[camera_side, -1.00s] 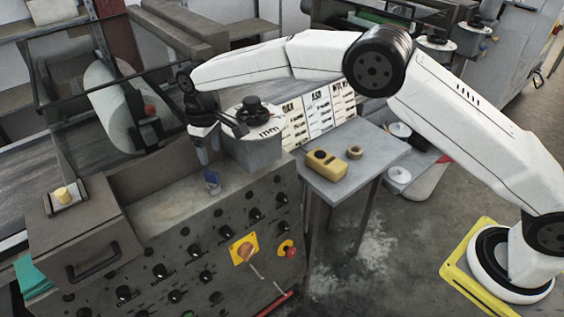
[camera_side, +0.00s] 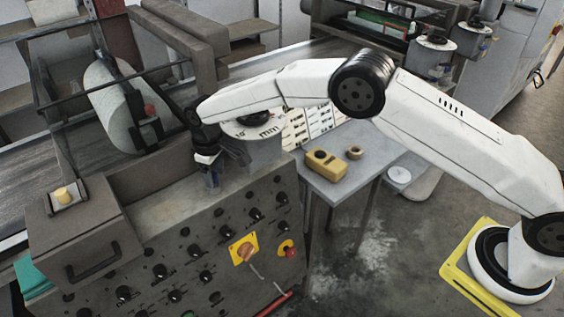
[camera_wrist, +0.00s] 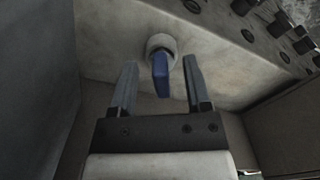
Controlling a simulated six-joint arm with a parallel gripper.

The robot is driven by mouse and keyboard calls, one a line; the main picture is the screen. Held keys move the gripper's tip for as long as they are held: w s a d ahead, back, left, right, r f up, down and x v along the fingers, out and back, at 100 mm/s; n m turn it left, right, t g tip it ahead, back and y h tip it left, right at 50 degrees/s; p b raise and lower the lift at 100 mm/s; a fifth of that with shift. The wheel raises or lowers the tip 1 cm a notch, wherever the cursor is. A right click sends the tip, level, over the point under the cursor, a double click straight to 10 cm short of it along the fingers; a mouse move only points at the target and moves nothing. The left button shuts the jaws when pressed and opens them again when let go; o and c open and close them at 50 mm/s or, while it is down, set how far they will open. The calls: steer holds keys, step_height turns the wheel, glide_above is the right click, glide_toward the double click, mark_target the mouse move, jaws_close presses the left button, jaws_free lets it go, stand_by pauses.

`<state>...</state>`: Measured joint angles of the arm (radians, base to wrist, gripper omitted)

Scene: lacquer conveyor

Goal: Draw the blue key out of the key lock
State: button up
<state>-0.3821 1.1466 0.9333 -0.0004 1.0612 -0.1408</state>
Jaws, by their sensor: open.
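The blue key (camera_wrist: 161,76) stands in the round grey key lock (camera_wrist: 160,43) on the worn top of the control cabinet, as the wrist view shows. My gripper (camera_wrist: 161,68) is open, with one finger on each side of the key and a visible gap to each. In the side view my gripper (camera_side: 211,180) points down at the cabinet top, and it hides most of the key and lock there.
The control cabinet (camera_side: 180,262) carries several black knobs and a red button (camera_side: 291,253). A round dial housing (camera_side: 262,150) stands close behind my gripper. A side table (camera_side: 345,190) holds a yellow block (camera_side: 325,165) and a small ring (camera_side: 354,153).

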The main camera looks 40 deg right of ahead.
mark_target(214, 173)
jaws_close()
steer(key=c, duration=0.6)
jaws_free()
jaws_close()
steer(key=shift+r, duration=0.6)
steer(key=shift+r, duration=0.35)
steer(key=shift+r, duration=0.7)
steer(key=shift+r, duration=0.35)
